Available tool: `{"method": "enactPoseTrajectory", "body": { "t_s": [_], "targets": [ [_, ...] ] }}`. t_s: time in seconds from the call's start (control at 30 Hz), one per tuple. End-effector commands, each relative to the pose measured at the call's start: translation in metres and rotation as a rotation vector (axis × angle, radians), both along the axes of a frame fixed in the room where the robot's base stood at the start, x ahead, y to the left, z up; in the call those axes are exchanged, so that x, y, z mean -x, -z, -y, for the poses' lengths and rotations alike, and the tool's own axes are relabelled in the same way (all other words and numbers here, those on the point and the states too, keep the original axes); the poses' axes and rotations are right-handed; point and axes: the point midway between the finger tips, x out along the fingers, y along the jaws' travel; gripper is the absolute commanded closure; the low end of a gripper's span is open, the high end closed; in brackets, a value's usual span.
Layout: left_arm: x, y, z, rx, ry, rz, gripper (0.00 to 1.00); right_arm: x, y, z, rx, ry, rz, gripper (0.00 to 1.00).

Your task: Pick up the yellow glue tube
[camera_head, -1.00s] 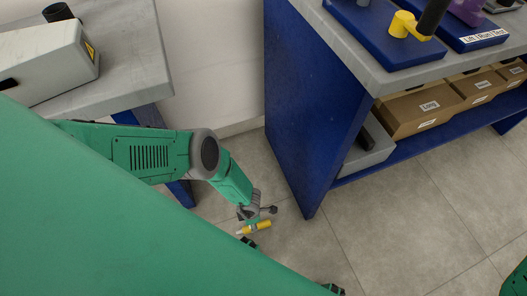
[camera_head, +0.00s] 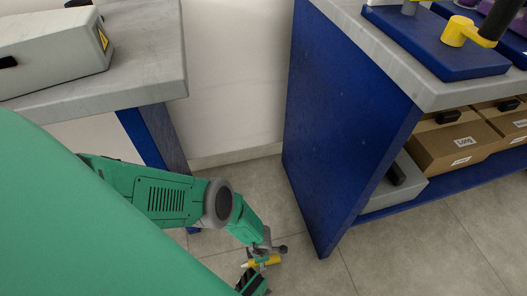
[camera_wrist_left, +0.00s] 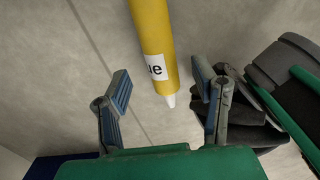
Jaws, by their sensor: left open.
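The yellow glue tube (camera_head: 272,260) shows small at the bottom centre of the head view, partly hidden by my left gripper (camera_head: 264,252). It appears to lie over the grey floor. In the left wrist view the tube (camera_wrist_left: 152,38) comes down from the top edge, with a white label and a pale nozzle pointing toward the palm. My left gripper (camera_wrist_left: 161,84) is open, with its lower end between the two fingers and gaps on both sides. I see no finger touching it.
A blue-sided workbench (camera_head: 345,120) stands close to the right of my left arm, with cardboard boxes (camera_head: 465,140) and a grey bin (camera_head: 400,185) on its lower shelf. A grey table (camera_head: 150,60) is at the upper left. Tiled floor (camera_head: 420,245) is clear at the lower right.

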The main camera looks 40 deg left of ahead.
Motion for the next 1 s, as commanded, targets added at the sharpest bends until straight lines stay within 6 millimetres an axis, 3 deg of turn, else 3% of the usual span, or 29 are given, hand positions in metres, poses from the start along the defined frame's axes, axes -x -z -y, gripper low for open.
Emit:
{"method": "enactPoseTrajectory", "body": {
  "t_s": [0.03, 0.2, 0.57, 0.6, 0.73, 0.77, 1.0],
  "targets": [
    [0.001, 0.014, 0.001, -0.001, -0.002, -0.001, 0.47, 0.000, 0.013, 0.000, 0.000, 0.000, 0.000, 0.47],
    [0.001, 0.034, 0.001, -0.001, -0.001, -0.001, 0.47, 0.001, 0.031, 0.000, 0.000, 0.000, -0.001, 0.47],
    [0.000, 0.039, 0.001, -0.001, 0.000, -0.001, 0.47, 0.000, 0.035, 0.000, 0.000, 0.000, -0.001, 0.47],
    [0.000, 0.039, 0.001, -0.001, 0.000, -0.001, 0.50, 0.000, 0.035, 0.000, 0.000, 0.000, -0.001, 0.47],
    [0.000, 0.039, 0.001, -0.001, 0.000, -0.001, 0.96, 0.000, 0.035, 0.000, 0.000, 0.000, -0.001, 0.47],
    [0.000, 0.039, 0.001, -0.001, 0.000, -0.001, 1.00, 0.000, 0.035, 0.000, 0.000, 0.000, -0.001, 0.47],
    [0.000, 0.039, 0.001, -0.001, 0.000, -0.001, 1.00, 0.000, 0.035, 0.000, 0.000, 0.000, -0.001, 0.47]
  ]
}}
